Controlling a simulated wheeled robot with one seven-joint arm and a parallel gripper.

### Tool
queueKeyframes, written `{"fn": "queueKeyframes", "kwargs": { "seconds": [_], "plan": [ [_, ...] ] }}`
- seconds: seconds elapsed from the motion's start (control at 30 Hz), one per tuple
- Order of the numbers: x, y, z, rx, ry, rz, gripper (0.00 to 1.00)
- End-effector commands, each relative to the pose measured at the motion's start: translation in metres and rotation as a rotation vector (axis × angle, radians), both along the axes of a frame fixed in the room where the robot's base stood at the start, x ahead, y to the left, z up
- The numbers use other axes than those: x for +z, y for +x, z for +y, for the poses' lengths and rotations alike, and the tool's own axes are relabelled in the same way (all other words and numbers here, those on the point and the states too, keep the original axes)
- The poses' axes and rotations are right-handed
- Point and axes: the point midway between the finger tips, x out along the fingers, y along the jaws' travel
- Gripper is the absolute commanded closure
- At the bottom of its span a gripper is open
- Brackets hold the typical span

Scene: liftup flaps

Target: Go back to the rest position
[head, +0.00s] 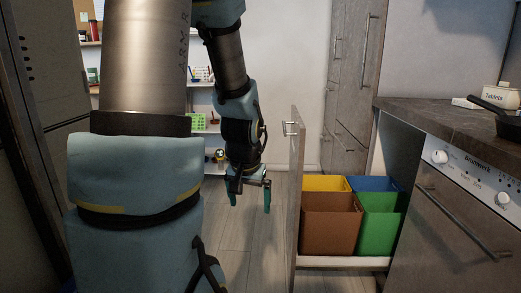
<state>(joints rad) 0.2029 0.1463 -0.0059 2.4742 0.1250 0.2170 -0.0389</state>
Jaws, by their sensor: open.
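My gripper (250,196) hangs from the end of my arm near the middle of the head view, pointing down. Its two teal fingers are apart with nothing between them. It is in the air over the floor, to the left of the open pull-out drawer front (297,195), and appears apart from it. My arm's large links fill the left part of the view and hide what is behind them.
The pull-out holds a yellow bin (326,184), a blue bin (374,184), a brown bin (330,225) and a green bin (381,225). A counter (440,117) with an oven (450,215) stands right. Shelves (201,84) are behind. Floor (235,262) before the drawer front is clear.

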Motion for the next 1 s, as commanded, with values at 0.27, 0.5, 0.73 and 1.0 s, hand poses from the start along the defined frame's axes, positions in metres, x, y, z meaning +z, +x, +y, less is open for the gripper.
{"fn": "queueKeyframes", "kwargs": {
  "seconds": [0.27, 0.5, 0.73, 1.0],
  "plan": [
    [0.032, -0.072, 0.039, 0.188, -0.023, 0.175, 0.00],
    [0.082, -0.071, 0.039, 0.185, -0.022, 0.173, 0.00],
    [0.152, -0.070, 0.039, 0.184, -0.022, 0.172, 0.00],
    [0.229, -0.070, 0.039, 0.184, -0.021, 0.172, 0.00]
  ]
}}
